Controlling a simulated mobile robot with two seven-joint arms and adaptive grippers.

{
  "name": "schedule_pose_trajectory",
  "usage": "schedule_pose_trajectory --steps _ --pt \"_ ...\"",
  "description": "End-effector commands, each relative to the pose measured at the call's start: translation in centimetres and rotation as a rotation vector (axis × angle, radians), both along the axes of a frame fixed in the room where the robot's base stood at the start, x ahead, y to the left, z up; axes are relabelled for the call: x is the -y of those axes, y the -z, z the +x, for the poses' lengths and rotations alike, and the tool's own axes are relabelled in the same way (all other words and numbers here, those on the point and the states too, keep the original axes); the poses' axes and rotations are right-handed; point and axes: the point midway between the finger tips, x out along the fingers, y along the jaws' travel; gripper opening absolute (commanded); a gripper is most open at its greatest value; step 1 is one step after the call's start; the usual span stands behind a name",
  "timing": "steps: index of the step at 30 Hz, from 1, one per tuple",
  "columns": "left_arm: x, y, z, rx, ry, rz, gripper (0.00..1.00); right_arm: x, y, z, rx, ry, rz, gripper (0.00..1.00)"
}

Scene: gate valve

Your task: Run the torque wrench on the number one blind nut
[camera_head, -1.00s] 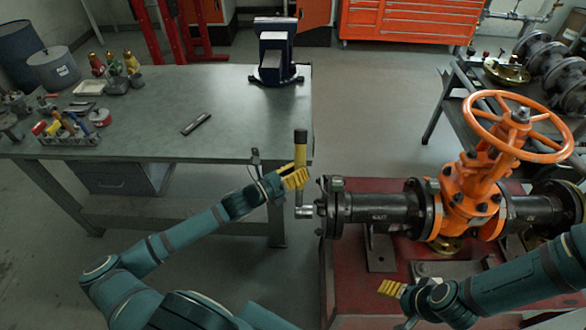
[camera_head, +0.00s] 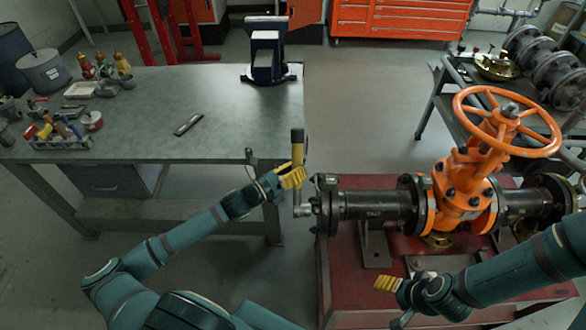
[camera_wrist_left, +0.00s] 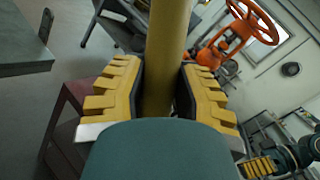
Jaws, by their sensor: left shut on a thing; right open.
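My left gripper (camera_head: 291,177) is shut on the yellow shaft of the torque wrench (camera_head: 298,150), which stands upright with its dark grip on top. In the left wrist view the yellow shaft (camera_wrist_left: 167,60) runs between the two yellow finger pads. The wrench's silver head (camera_head: 303,210) is at the left end flange (camera_head: 324,200) of the dark pipe, by the blind nuts. I cannot tell whether the socket is seated on a nut, nor read which nut is number one. My right gripper (camera_head: 388,284) is open and empty, low in front of the red base.
The orange valve (camera_head: 462,190) with its handwheel (camera_head: 508,120) stands right of the pipe on a red base (camera_head: 345,270). A green workbench (camera_head: 150,140) with a vise (camera_head: 268,55) is at left. A dark cart (camera_head: 440,105) is at right. Open floor lies between them.

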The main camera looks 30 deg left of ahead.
Motion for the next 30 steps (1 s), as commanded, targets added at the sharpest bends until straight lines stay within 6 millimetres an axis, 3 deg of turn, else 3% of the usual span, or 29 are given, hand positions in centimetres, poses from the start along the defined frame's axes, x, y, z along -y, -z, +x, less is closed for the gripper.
schedule_pose_trajectory --steps 18,30 --pt "1.9 -0.3 0.8 0.005 0.002 -0.004 0.0 0.0 -1.3 0.0 0.0 0.0 0.0 0.63" --pt "2.0 -0.2 0.9 0.004 0.002 -0.002 0.0 0.0 -1.4 0.0 0.0 0.0 0.0 0.63"
